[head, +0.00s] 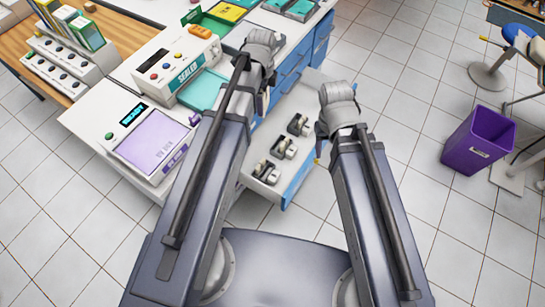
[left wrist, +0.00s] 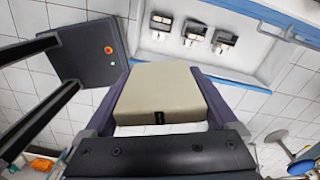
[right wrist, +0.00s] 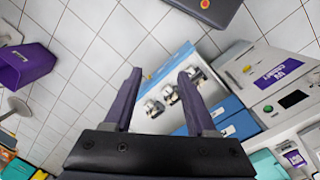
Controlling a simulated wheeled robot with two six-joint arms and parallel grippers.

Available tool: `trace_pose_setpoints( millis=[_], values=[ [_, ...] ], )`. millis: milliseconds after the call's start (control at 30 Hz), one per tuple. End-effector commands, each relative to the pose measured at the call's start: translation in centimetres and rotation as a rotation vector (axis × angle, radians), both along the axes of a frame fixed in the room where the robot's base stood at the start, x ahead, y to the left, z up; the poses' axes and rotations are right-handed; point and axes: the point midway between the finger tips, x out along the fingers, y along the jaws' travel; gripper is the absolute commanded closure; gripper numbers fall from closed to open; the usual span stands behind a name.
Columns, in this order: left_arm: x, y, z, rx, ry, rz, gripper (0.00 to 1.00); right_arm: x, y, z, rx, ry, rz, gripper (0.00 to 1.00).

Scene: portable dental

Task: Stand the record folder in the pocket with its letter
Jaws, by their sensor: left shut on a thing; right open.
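My left gripper (left wrist: 165,82) is shut on a beige, flat block-like thing (left wrist: 165,90) with a small black mark on its near edge. Whether it is the record folder I cannot tell; no letter on it is readable. In the head view my left gripper (head: 262,98) is mostly hidden by its wrist, over the counter's edge by the open drawer. Green and yellow upright folders (head: 78,27) stand in a white rack at the upper left. A white stepped holder (head: 62,72) stands in front of them. My right gripper (right wrist: 157,88) is open and empty above the drawer.
The open drawer (head: 300,178) holds three dark-and-white devices. A sealer (head: 178,62), a teal tray (head: 203,90) and a purple-screened machine (head: 150,140) crowd the counter.

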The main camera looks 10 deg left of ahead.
Motion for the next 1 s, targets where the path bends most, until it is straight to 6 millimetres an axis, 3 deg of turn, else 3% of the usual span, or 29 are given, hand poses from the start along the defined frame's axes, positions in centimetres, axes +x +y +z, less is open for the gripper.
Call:
trace_pose_setpoints(
  millis=[167,367,1000],
  values=[
    [0.0,0.0,-3.0,0.000,0.000,-0.013,0.64,0.0,0.0,-3.0,0.000,0.000,0.001,0.22],
    [0.0,0.1,-9.4,0.000,0.000,-0.050,0.64,0.0,0.0,-9.4,-0.002,0.000,0.002,0.00],
    [-0.1,0.2,-28.7,0.000,0.000,-0.180,0.64,0.0,-0.1,-28.7,-0.005,-0.002,0.004,0.00]
  ],
)
